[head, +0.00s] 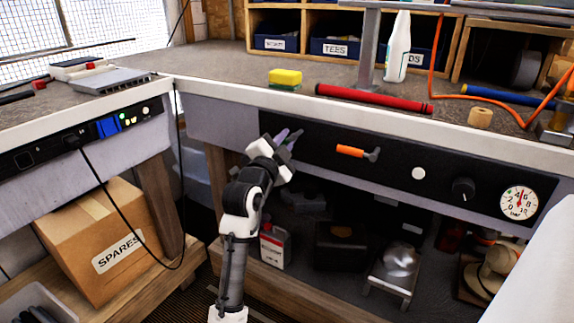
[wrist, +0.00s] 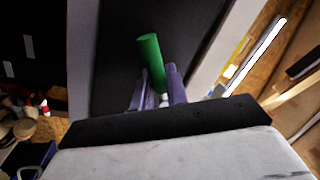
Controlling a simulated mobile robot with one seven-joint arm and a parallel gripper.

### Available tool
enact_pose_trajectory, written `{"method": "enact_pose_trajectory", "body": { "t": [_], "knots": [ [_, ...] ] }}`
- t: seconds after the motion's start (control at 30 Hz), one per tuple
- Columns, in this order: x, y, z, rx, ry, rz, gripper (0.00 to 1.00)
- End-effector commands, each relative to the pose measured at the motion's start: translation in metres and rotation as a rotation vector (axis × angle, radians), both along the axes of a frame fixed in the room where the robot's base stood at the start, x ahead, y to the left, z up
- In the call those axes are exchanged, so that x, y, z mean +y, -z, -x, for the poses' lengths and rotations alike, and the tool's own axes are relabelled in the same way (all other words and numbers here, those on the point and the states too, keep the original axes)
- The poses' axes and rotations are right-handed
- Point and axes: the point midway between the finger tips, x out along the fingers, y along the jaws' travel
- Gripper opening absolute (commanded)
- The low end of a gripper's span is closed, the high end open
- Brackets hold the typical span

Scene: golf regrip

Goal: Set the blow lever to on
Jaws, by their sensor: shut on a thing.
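A black control panel (head: 325,133) runs along the front of the bench. My gripper (head: 288,137) is at the panel's left end. In the wrist view, a green handle (wrist: 150,55) stands against the black panel, its lower end between the fingers of my gripper (wrist: 157,84). The fingers are shut on this green lever. In the head view the green lever is hidden behind my gripper. A second lever with an orange handle (head: 350,151) sits to the right on the panel, its handle lying nearly level and pointing left. I cannot read any label naming either lever.
Right of the orange lever are a white button (head: 418,173), a black knob (head: 463,189) and a round gauge (head: 519,203). A red grip (head: 373,99) and a yellow sponge (head: 285,77) lie on the bench above. A shelf below holds a white bottle (head: 274,245).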

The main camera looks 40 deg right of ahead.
Motion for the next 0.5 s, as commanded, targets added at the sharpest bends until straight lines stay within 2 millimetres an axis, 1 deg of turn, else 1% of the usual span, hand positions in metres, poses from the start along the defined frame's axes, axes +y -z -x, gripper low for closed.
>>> {"method": "enact_pose_trajectory", "body": {
  "t": [0.03, 0.3, 0.5],
  "knots": [
    [0.001, 0.008, -0.002, -0.044, -0.002, -0.018, 0.0],
    [0.002, -0.001, -0.004, -0.272, -0.002, -0.115, 0.0],
    [0.002, -0.007, -0.005, -0.41, 0.001, -0.173, 0.0]
  ]
}}
